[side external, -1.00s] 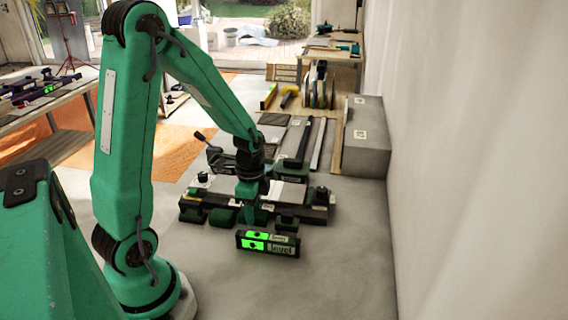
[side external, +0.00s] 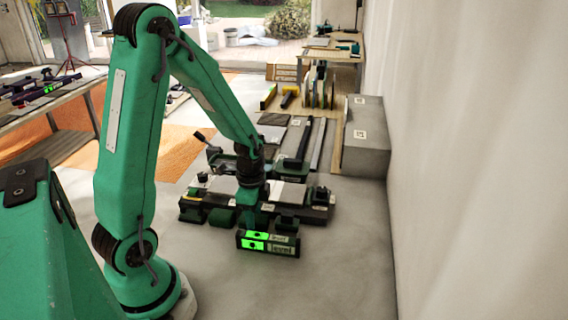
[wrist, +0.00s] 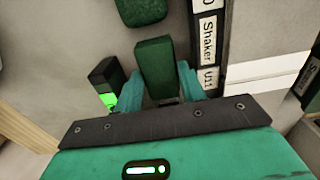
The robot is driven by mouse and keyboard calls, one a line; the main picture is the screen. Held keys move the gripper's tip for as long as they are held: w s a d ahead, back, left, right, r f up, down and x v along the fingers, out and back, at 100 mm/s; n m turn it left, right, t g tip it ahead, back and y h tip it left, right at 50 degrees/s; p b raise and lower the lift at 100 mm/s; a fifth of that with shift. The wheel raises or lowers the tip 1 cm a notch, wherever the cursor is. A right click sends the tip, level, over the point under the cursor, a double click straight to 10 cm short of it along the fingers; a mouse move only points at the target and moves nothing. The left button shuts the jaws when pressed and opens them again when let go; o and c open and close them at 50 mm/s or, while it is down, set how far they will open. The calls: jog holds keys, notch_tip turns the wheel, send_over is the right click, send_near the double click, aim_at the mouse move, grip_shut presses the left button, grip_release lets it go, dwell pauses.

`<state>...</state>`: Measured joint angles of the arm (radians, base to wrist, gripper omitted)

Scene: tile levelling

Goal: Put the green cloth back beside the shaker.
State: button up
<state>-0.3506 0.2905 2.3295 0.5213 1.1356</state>
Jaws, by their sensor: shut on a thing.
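The green cloth (wrist: 156,66) is a folded dark green block between the two fingers of my gripper (wrist: 158,90) in the wrist view. My gripper is shut on it. In the side view my gripper (side external: 256,212) is low, at the near edge of the shaker (side external: 312,212), a long dark device. The cloth is hard to tell from my green fingers there. The shaker's labelled edge (wrist: 208,45) runs just right of the cloth in the wrist view. Whether the cloth touches the floor is not clear.
A level with a lit green display (side external: 268,242) lies just in front of my gripper; it also shows left of the fingers in the wrist view (wrist: 108,84). Another green block (wrist: 140,10) lies beyond the held one. Grey floor is free at front right.

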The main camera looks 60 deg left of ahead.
jog(key=shift+f, duration=0.5)
jog(key=o, duration=1.3)
jog(key=shift+w+r, duration=0.1)
jog(key=shift+r, duration=0.05)
jog(key=shift+w+a+r, duration=0.1)
jog(key=shift+w+r, duration=0.05)
jog(key=shift+r, duration=0.95)
jog(key=shift+s+r, duration=0.15)
jog(key=shift+r, duration=1.25)
jog(key=shift+s+r, duration=0.1)
jog(key=shift+r, duration=1.3)
